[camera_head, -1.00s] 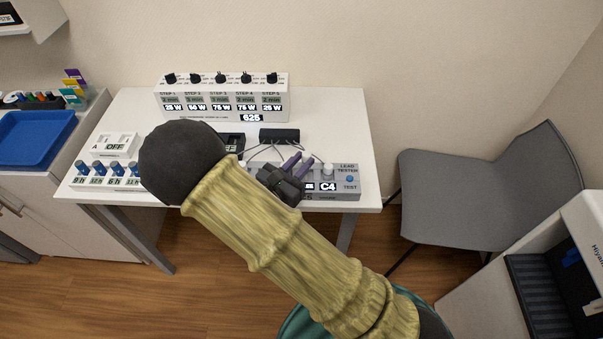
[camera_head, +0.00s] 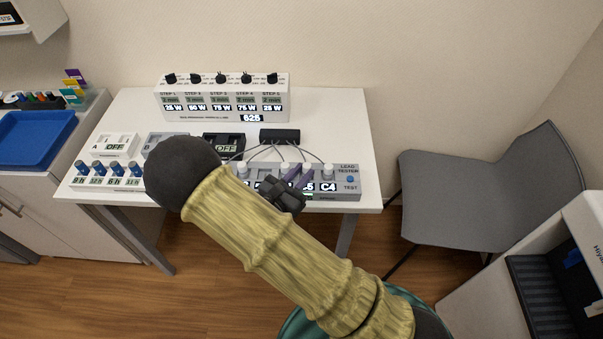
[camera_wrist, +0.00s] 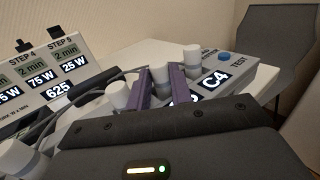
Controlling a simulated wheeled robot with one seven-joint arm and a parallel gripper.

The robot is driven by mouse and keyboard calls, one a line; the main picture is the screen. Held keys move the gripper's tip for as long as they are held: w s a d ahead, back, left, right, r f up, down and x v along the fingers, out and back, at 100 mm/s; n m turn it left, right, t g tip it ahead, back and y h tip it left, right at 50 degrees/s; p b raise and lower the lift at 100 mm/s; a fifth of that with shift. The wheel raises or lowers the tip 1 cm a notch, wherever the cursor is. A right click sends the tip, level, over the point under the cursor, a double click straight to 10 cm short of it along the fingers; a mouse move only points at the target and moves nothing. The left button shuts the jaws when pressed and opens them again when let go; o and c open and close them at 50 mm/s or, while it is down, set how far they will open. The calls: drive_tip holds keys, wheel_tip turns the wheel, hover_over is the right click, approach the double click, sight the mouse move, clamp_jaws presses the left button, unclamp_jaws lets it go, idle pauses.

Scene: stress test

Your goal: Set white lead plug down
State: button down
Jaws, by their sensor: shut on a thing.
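My gripper (camera_head: 299,174) is over the grey lead tester (camera_head: 347,191), its purple fingers on either side of a white lead plug (camera_wrist: 158,73). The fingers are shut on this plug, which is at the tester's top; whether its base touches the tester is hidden. Other white lead plugs stand in a row on the tester: one to the right (camera_head: 328,170) and others to the left, including one at the left end (camera_head: 242,170). The tester's display reads C4 at its right end; its other displays are partly hidden by my gripper and arm.
A black box (camera_head: 279,135) behind the tester has thin cables running to the plugs. A white step panel (camera_head: 221,97) stands at the back. Blue-knobbed timers (camera_head: 107,176) are at the left. The table's right end (camera_head: 350,130) is clear. A grey chair (camera_head: 480,195) is right.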

drive_tip(key=c, duration=1.5)
unclamp_jaws()
drive_tip(key=shift+c, duration=0.2)
drive_tip(key=shift+r, duration=0.15)
drive_tip(key=v, duration=1.2)
drive_tip(key=shift+b, duration=0.3)
